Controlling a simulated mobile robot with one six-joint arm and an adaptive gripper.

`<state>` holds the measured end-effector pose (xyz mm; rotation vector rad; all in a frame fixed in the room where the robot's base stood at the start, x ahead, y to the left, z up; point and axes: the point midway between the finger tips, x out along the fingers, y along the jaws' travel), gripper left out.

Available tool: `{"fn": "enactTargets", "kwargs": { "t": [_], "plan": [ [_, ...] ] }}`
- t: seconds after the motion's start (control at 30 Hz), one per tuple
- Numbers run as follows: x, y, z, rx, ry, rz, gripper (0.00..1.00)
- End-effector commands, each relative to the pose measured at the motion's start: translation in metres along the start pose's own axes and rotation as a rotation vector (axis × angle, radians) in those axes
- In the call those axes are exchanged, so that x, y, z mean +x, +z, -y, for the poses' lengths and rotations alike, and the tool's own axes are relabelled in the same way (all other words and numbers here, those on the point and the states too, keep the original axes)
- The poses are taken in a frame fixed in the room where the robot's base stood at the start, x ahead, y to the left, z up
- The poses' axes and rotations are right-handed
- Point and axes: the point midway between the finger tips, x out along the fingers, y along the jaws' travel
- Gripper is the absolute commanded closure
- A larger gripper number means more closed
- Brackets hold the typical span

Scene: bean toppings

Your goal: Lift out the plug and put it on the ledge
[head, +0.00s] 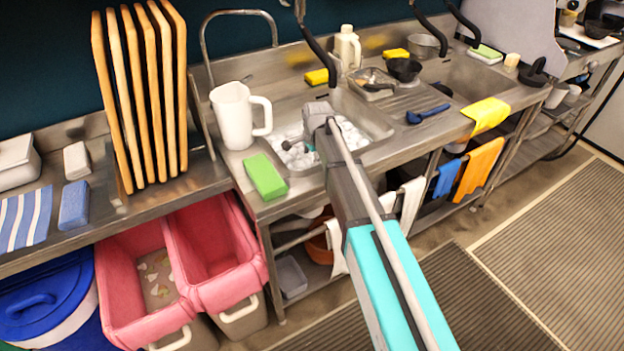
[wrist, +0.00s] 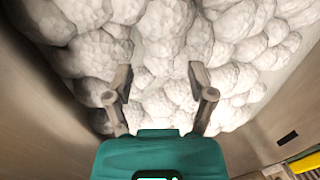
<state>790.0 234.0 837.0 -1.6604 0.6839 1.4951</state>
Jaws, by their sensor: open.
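The left sink basin is filled with white foam (head: 352,134), which shows as lumpy suds (wrist: 165,50) in the wrist view. I cannot see a plug in either view; the foam covers the basin floor. My gripper (wrist: 160,75) is open, its two fingers apart and pointing into the foam, with only suds visible between them. In the head view my arm reaches over the front of the left basin and hides part of it. The steel ledge (head: 412,142) runs along the front of the sink.
A white jug (head: 238,115) and a green sponge (head: 265,176) stand left of the basin. A blue brush (head: 428,114) lies to the right, near a yellow cloth (head: 486,115). Basin walls (wrist: 35,125) rise close on both sides of my gripper.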

Motion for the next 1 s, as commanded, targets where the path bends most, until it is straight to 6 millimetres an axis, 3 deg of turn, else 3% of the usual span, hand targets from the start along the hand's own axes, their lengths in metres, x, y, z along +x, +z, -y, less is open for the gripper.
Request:
{"fn": "enactTargets", "kwargs": {
  "t": [0.6,1.0],
  "plan": [
    [0.045,0.0,0.0,0.0,0.0,0.0,0.29],
    [0.049,0.0,0.001,0.0,0.0,0.0,0.29]
  ]
}}
